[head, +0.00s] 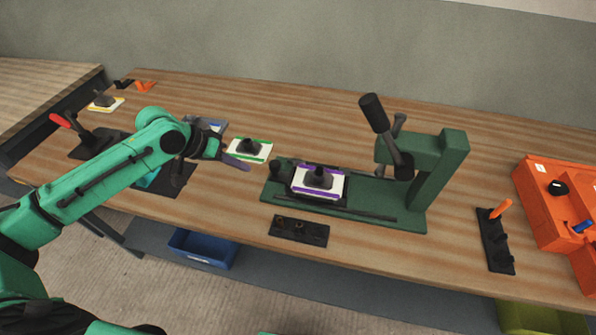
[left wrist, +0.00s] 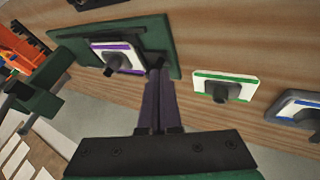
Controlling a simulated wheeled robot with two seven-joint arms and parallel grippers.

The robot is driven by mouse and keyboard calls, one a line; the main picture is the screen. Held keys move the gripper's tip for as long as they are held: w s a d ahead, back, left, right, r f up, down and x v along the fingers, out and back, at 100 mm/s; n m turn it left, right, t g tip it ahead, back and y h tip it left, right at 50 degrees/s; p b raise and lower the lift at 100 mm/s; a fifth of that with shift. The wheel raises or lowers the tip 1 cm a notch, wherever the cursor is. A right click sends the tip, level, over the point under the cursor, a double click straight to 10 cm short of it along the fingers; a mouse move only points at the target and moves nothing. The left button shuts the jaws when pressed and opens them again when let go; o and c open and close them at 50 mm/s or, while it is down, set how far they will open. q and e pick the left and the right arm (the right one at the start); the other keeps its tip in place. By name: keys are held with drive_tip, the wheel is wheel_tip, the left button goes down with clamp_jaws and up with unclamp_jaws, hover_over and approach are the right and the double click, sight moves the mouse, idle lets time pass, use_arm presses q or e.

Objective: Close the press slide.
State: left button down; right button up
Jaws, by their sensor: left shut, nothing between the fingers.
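The green press (head: 440,165) stands on the bench right of centre, with a black lever handle raised. Its slide (head: 318,182) sits at the left end of the green base, out from under the press head. It carries a white, purple-edged plate with a dark block on it, which also shows in the left wrist view (left wrist: 117,60). A dark knob (head: 275,167) is at the slide's left end. My left gripper (head: 246,166) is shut and empty, just left of the knob. In the left wrist view its fingertips (left wrist: 157,68) appear beside the slide's end; contact cannot be told. My right gripper is not in view.
A green-edged plate (head: 249,150) lies behind my left gripper. A black holder (head: 299,231) lies in front of the press. A black rack with an orange-handled tool (head: 495,240) and an orange bin (head: 560,205) are at the right. A blue bin (head: 203,248) is below the bench.

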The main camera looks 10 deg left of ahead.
use_arm(q)
drive_tip(key=p, duration=0.1)
approach(278, 188)
drive_tip(key=shift+w+a+f, duration=0.3)
drive_tip(key=shift+w+a, duration=0.05)
drive_tip(key=shift+w, duration=0.15)
drive_tip(key=shift+w+a+f, duration=0.25)
drive_tip(key=shift+w+a, duration=0.1)
drive_tip(key=shift+w, duration=0.15)
drive_tip(key=x, duration=0.2)
drive_tip(key=p+x, duration=0.1)
drive_tip(key=x, duration=0.1)
drive_tip(key=shift+w+d+r, duration=0.15)
drive_tip(key=shift+w+d, duration=0.05)
drive_tip(key=shift+d, duration=0.1)
drive_tip(key=d, duration=0.1)
drive_tip(key=d+p, duration=0.1)
drive_tip(key=shift+s+d+r+p, duration=0.15)
drive_tip(key=shift+s+d+p, duration=0.15)
drive_tip(key=shift+d, duration=0.45)
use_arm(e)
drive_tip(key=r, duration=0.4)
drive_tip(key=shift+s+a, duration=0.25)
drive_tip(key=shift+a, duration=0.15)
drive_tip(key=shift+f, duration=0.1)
use_arm(q)
drive_tip(key=shift+w+d+f, duration=0.1)
drive_tip(key=shift+f, duration=0.15)
